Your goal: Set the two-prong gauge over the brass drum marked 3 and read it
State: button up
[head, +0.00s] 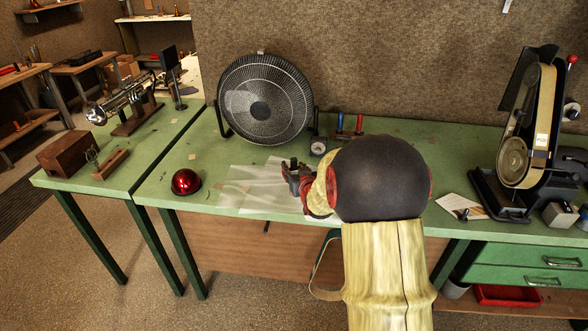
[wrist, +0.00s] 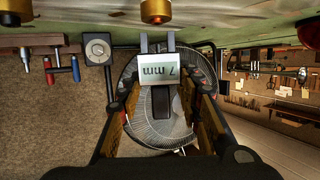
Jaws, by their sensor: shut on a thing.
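In the wrist view, which shows the bench upside down, my gripper (wrist: 160,92) is shut on the two-prong gauge (wrist: 157,68). Its pale display reads "7 mm", upside down in the picture. The two grey prongs point toward a brass drum (wrist: 155,11), which lies just beyond their tips and looks apart from them. I see no number on this drum. Another brass-orange drum (wrist: 16,9) is cut off at the upper left corner. In the head view my gripper (head: 297,178) is low over the bench, and my arm hides the bench behind it; no drum can be made out there.
A large black fan (head: 264,98) stands behind my gripper. A round dial (head: 318,147) and red and blue handled tools (head: 349,125) are near it. A red dome (head: 186,182) sits left of a clear sheet (head: 250,188). A belt sander (head: 525,140) stands at the right.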

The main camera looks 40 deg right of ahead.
aim_at(294, 161)
jog(key=shift+f+b, duration=0.6)
jog(key=shift+f, duration=0.25)
dwell(1.1)
jog(key=shift+r+p, duration=1.5)
jog(key=shift+r, duration=1.1)
